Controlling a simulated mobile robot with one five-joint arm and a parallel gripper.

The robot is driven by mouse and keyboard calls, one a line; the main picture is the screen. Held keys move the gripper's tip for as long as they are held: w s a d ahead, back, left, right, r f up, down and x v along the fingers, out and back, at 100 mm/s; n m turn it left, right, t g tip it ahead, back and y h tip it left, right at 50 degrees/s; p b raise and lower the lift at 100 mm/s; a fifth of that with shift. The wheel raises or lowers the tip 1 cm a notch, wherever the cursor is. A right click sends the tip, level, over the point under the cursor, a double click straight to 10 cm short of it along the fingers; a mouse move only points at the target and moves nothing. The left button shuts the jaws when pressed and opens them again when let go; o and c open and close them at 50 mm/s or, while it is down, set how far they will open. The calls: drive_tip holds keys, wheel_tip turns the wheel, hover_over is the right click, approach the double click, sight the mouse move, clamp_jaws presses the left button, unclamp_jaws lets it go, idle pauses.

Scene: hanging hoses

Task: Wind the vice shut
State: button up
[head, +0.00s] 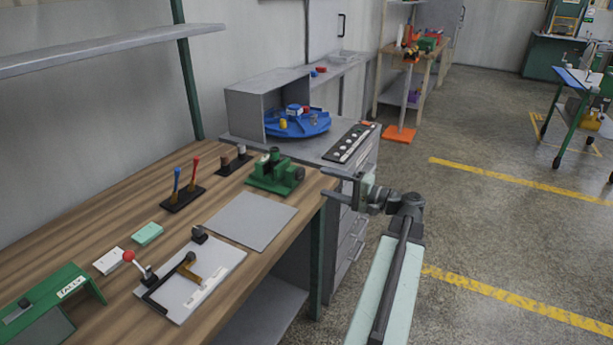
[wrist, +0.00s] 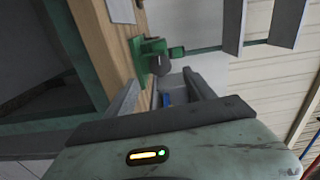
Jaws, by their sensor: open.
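The green vice (head: 274,172) stands on the wooden bench near its right end. It also shows in the wrist view (wrist: 149,47), beyond my fingers, with a dark grey round part (wrist: 160,65) on its near side. Whether its jaws are apart or closed is too small to tell. My gripper (head: 328,184) is just to the right of the vice, off the bench's right edge, with its fingers pointing left. The fingers are apart and nothing is between them; the wrist view shows the open gap (wrist: 164,85) in front of the vice.
The bench top (head: 170,235) carries a grey mat (head: 252,220), a plate with a bent black lever (head: 195,285), a tool stand (head: 183,197) and a green frame (head: 60,305). A grey cabinet with a blue turntable (head: 297,124) stands behind.

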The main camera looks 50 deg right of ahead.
sight(303, 174)
drive_tip(key=w+n, duration=0.2)
drive_tip(key=n, duration=0.4)
drive_tip(key=w+a+n, duration=0.1)
drive_tip(key=w+n, duration=0.2)
drive_tip(key=n, duration=0.4)
drive_tip(key=w+a+n, duration=0.1)
drive_tip(key=w+n, duration=0.1)
drive_tip(key=n, duration=0.4)
drive_tip(key=shift+w+r, duration=0.2)
drive_tip(key=shift+w, duration=0.1)
clamp_jaws()
drive_tip(key=shift+d, duration=0.1)
